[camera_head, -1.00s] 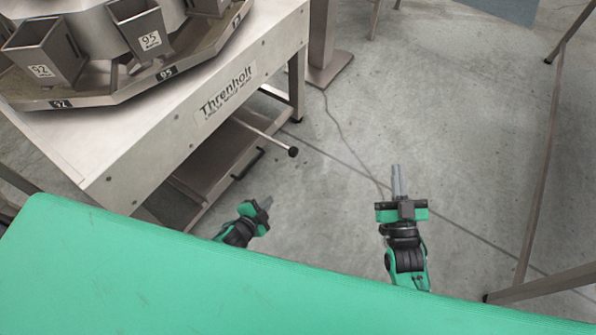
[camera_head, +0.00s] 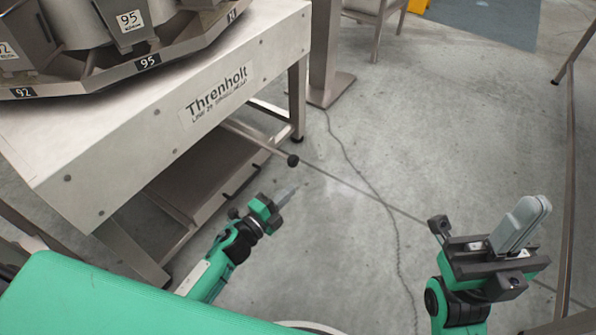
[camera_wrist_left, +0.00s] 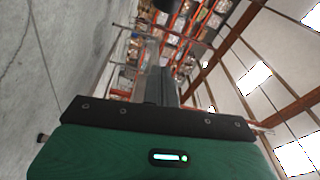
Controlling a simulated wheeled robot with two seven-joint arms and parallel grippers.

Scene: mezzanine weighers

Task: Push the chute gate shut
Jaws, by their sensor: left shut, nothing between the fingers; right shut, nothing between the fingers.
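Under the white "Threnholt" weigher table (camera_head: 140,140), a thin metal rod with a black ball knob (camera_head: 292,160) sticks out toward the right. I take the rod to be the gate's handle; the gate itself is not clearly visible. My left gripper (camera_head: 287,194) is shut and empty, just below the knob in the picture and apart from it. In the left wrist view its dark fingers (camera_wrist_left: 160,87) are together, and no knob shows there. My right gripper (camera_head: 522,224) is shut and empty at the lower right, well away from the rod.
A lower shelf (camera_head: 205,165) lies beneath the table, with table legs (camera_head: 297,95) beside it. A metal post (camera_head: 325,50) stands behind, and a cable (camera_head: 360,175) runs over the floor. A metal frame (camera_head: 570,170) stands at the right. Open concrete floor lies between.

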